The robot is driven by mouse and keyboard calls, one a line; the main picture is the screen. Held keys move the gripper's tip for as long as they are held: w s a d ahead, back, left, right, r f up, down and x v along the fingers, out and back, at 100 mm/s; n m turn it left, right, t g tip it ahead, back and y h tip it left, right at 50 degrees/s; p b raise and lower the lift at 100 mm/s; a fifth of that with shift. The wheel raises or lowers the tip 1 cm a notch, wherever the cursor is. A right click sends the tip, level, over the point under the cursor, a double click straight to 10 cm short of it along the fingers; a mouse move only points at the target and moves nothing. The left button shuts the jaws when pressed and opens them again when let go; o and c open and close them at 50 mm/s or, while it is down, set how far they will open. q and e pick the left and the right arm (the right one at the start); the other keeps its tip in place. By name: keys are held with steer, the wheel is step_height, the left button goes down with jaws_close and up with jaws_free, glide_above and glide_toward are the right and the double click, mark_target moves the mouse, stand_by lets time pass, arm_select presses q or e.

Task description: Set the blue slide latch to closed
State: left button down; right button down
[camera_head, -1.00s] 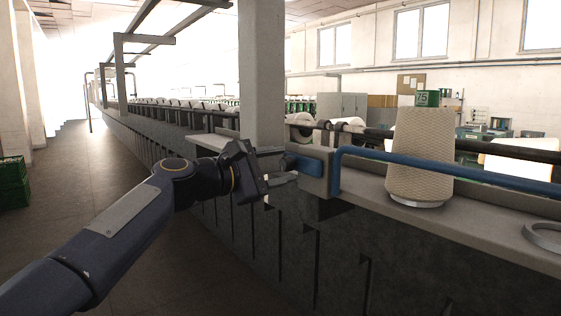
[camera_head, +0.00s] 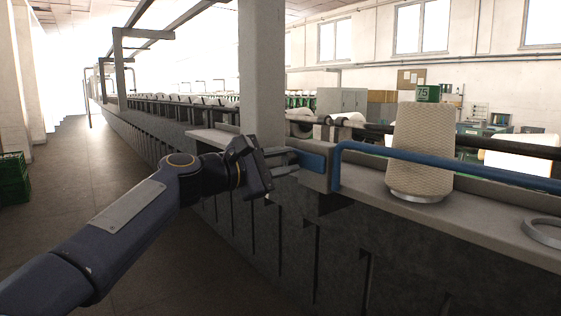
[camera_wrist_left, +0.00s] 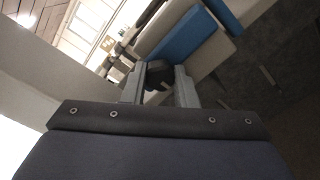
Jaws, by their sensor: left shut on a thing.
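The blue slide latch (camera_head: 312,161) sits on the grey block at the near end of the machine's ledge. Its flat blue plate also shows in the left wrist view (camera_wrist_left: 188,38). My left gripper (camera_head: 290,161) reaches the latch's left end from the left. In the wrist view its two fingers (camera_wrist_left: 160,84) stand on either side of a dark knob (camera_wrist_left: 157,73) beside the blue plate, shut on it. The fingers and wrist hide part of the knob in the head view. My right gripper is not in view.
A blue rail (camera_head: 440,165) bends from the block and runs right along the ledge (camera_head: 460,220). Green crates (camera_head: 13,180) stand at far left. The aisle floor is clear.

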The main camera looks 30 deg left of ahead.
mark_target(312, 164)
arm_select(q)
steer(key=d, duration=0.1)
steer(key=s+d, duration=0.1)
steer(key=d, duration=0.2)
steer(key=shift+s+d, duration=0.1)
steer(key=shift+s, duration=0.3)
steer(key=shift+f, duration=0.1)
steer(key=c, duration=1.6)
jaws_free()
steer(key=o, duration=0.5)
steer(key=shift+d, duration=0.15)
steer(key=shift+c, duration=0.2)
